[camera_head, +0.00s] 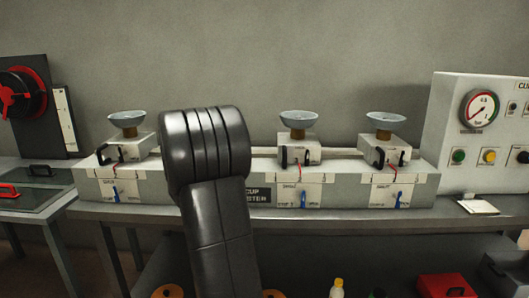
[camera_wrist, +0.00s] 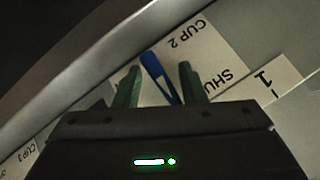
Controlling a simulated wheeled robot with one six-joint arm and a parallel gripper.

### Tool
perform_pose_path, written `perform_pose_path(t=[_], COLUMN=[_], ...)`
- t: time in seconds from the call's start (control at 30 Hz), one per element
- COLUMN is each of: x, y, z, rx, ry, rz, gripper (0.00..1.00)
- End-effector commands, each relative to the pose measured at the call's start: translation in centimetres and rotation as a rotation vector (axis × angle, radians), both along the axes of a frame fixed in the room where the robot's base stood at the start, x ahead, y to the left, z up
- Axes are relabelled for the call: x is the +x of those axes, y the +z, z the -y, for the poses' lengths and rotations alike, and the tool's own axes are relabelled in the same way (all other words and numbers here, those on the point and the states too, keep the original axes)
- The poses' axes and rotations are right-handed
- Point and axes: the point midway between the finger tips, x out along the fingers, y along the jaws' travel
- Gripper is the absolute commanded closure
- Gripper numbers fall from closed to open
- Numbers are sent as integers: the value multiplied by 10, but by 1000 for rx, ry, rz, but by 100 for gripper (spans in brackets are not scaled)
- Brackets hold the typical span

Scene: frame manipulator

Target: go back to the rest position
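My gripper (camera_wrist: 159,76) shows in the wrist view with its two green fingers apart. A blue lever (camera_wrist: 155,68) lies in the picture between the fingertips. The fingers do not appear closed on it; whether they touch it I cannot tell. The lever is in front of a white label (camera_wrist: 198,45) reading "CUP 2" and part of "SHU". In the head view my dark arm stands raised before the middle of the cup bench and hides part of it. My gripper is hidden there.
The long grey cup tester (camera_head: 255,170) carries visible cups at left (camera_head: 127,118), centre right (camera_head: 299,118) and right (camera_head: 386,119). Blue levers hang on its front. A gauge panel (camera_head: 450,110) stands at right, a dark panel with a red wheel (camera_head: 20,95) at left.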

Motion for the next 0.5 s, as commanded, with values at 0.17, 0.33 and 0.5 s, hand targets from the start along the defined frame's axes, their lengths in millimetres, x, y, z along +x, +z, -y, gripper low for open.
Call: perform_pose_path(t=[0.17, 0.33, 0.5], x=[0, 1, 1], y=[4, 3, 1], z=[1, 1, 1], rx=[39, 71, 93], ry=[-2, -2, -3], rz=[-1, 1, 4], gripper=[63, 63, 63])
